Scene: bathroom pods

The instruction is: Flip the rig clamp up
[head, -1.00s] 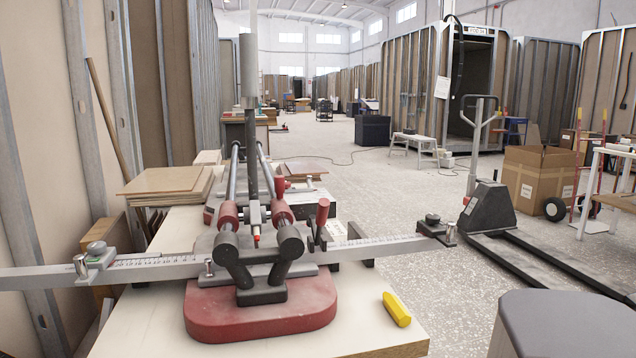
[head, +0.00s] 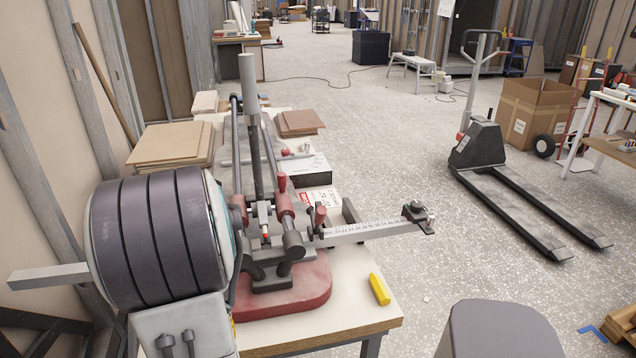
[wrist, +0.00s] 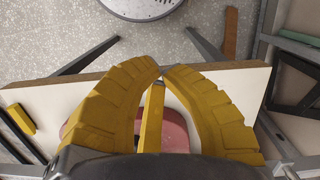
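The tile-cutting rig stands on the bench, with a red base (head: 305,295), twin rails and an upright grey lever (head: 250,110). A small red-handled part, perhaps the rig clamp (head: 320,215), stands upright beside the ruler bar (head: 370,229); I cannot be sure it is the clamp. The red base (wrist: 176,135) shows below, between the fingers. In the head view my grey arm covers the rig's left side and hides most of my gripper.
A yellow block (head: 379,289) lies near the bench's front right corner; it also shows in the wrist view (wrist: 21,119). Stacked boards (head: 168,145) lie behind the rig. A pallet jack (head: 482,145) stands right, with open floor between.

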